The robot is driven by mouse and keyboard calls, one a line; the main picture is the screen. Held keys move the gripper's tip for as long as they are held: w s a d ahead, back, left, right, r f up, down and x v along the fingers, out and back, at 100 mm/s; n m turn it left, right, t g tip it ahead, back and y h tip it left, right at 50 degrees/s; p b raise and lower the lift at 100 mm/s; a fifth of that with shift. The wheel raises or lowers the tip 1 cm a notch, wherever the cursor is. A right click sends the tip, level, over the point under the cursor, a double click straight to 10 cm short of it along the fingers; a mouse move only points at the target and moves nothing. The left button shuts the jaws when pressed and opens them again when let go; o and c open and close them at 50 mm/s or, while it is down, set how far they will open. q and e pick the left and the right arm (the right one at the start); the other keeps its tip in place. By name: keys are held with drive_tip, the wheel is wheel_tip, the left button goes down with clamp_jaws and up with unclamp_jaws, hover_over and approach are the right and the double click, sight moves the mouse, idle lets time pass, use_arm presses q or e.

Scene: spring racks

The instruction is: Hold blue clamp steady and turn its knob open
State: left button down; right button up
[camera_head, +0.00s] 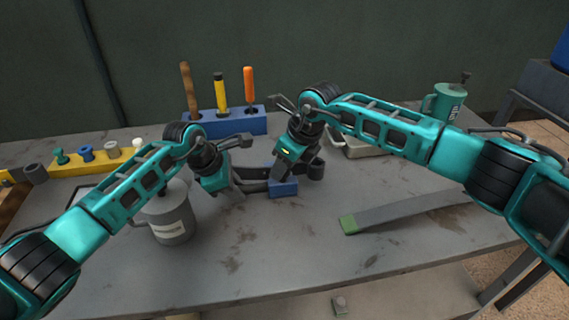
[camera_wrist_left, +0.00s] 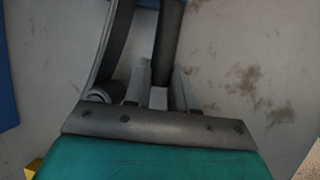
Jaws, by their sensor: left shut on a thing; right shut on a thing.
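The blue clamp (camera_head: 284,189) lies on the grey table between my grippers; its blue block and part of its dark frame show. My left gripper (camera_head: 237,186) is shut on the clamp's dark bar from the left. In the left wrist view the dark bar (camera_wrist_left: 168,40) runs between the fingers (camera_wrist_left: 160,95), with a dark curved piece (camera_wrist_left: 112,45) beside it. My right gripper (camera_head: 314,168) is shut at the clamp's right end, where the knob would be. The knob itself is mostly hidden by that gripper, so its turn cannot be told.
A blue rack (camera_head: 232,123) with several handled tools stands behind the clamp. A grey mug (camera_head: 170,215) stands near my left arm. A yellow rack (camera_head: 85,167) is at left. The front middle is clear.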

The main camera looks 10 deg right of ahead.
idle(0.3)
drive_tip(key=o, duration=1)
drive_tip(key=shift+o, duration=0.2)
drive_tip(key=v, duration=1.2)
use_arm(q)
drive_tip(key=c, duration=0.8)
unclamp_jaws()
drive_tip(key=shift+c, duration=0.2)
